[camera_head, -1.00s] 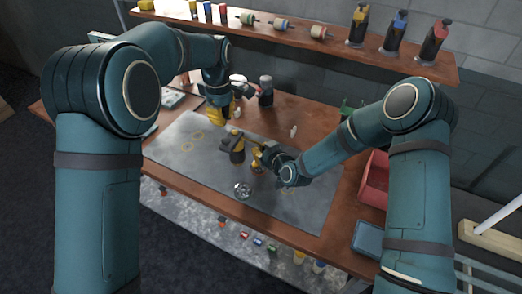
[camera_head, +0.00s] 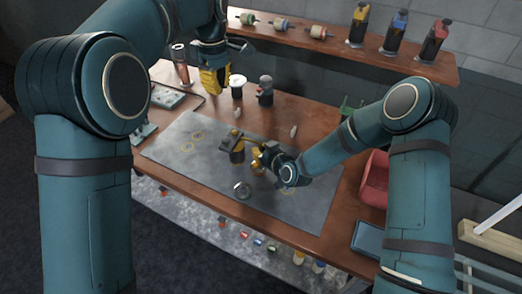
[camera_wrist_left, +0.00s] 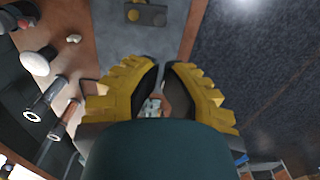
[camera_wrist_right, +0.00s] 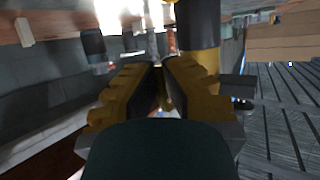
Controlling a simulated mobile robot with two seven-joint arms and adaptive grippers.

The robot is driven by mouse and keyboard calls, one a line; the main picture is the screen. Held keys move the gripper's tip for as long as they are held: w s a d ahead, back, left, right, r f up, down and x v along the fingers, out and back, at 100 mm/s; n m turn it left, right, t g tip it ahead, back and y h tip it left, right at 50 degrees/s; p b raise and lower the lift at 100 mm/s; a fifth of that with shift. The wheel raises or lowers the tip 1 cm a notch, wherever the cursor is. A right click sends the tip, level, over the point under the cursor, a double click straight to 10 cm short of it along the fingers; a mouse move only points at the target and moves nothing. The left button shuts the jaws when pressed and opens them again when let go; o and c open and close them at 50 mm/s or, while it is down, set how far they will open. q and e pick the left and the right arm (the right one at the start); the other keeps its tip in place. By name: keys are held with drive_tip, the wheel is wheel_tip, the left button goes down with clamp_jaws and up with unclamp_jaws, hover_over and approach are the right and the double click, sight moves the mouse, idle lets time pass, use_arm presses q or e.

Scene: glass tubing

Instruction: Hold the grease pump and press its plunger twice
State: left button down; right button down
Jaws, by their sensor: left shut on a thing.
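A dark bottle with a yellow band and a pump head, which looks like the grease pump (camera_head: 237,152), stands upright on the grey mat (camera_head: 180,160). My right gripper (camera_head: 258,158) is low at its right side. In the right wrist view a black and yellow body (camera_wrist_right: 200,40) is just beyond my fingers (camera_wrist_right: 164,72). I cannot tell whether they grip anything. My left gripper (camera_head: 215,82) is raised behind and left of the bottle, clear of it. In the left wrist view its fingertips (camera_wrist_left: 161,68) are nearly together; what they hold cannot be made out.
A white-topped jar (camera_head: 237,86) and a dark bottle (camera_head: 266,90) stand behind the mat. A red bin (camera_head: 374,180) is at the right. A shelf (camera_head: 330,45) with spools and bottles runs along the back.

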use_arm(q)
drive_tip(key=shift+r, duration=0.8)
use_arm(e)
drive_tip(key=c, duration=1.1)
unclamp_jaws()
drive_tip(key=shift+o, duration=0.2)
drive_tip(key=shift+s, duration=0.1)
drive_tip(key=v, duration=1.1)
drive_tip(key=shift+s+d, duration=0.25)
drive_tip(key=shift+s, duration=0.1)
use_arm(q)
drive_tip(key=shift+f, duration=0.1)
